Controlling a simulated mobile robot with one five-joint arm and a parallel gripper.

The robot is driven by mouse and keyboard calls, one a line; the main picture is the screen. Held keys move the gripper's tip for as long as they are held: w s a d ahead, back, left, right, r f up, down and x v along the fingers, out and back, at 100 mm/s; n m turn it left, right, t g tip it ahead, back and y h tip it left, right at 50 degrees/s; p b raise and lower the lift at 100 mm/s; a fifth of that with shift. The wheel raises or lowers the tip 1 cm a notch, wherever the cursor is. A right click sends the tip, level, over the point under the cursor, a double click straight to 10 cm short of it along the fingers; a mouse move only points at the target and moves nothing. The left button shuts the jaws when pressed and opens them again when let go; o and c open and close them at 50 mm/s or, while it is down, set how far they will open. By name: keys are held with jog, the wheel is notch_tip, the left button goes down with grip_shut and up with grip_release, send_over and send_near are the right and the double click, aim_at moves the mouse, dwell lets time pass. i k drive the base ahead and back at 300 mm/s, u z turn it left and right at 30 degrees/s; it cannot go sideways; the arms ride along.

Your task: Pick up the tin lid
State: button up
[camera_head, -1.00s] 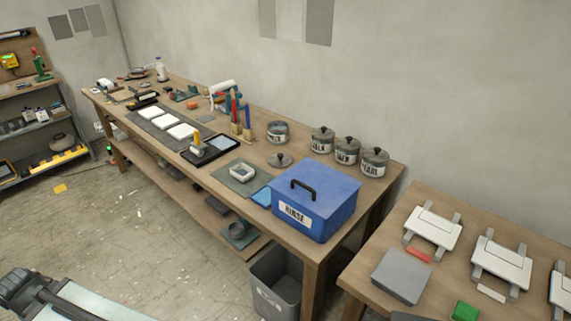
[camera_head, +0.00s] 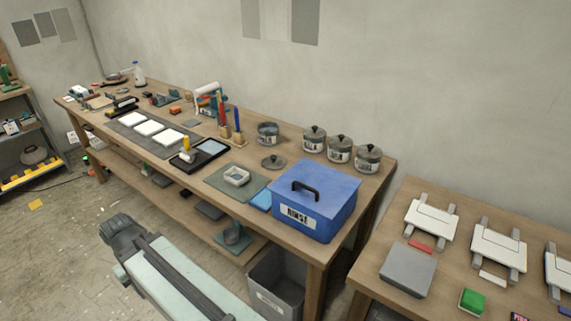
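The tin lid (camera_head: 273,161) is a small round dark grey lid with a knob on top. It lies on the long wooden workbench (camera_head: 345,205), just in front of an open tin (camera_head: 268,133) with a label. The lid is behind the blue rinse box and a little to its left, with nothing covering it. My pale arm with a dark end shows at the lower left, in front of the bench and well away from the lid. No gripper fingers can be made out.
The blue rinse box (camera_head: 314,203) with a black handle stands near the lid. Three lidded tins (camera_head: 340,149) stand to the right. A grey bin (camera_head: 275,283) is below the bench; a second table (camera_head: 365,279) stands right.

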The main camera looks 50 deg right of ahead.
aim_at(271, 162)
jog(key=z, duration=0.15)
jog(key=i, duration=1.5)
jog(key=u, duration=0.1)
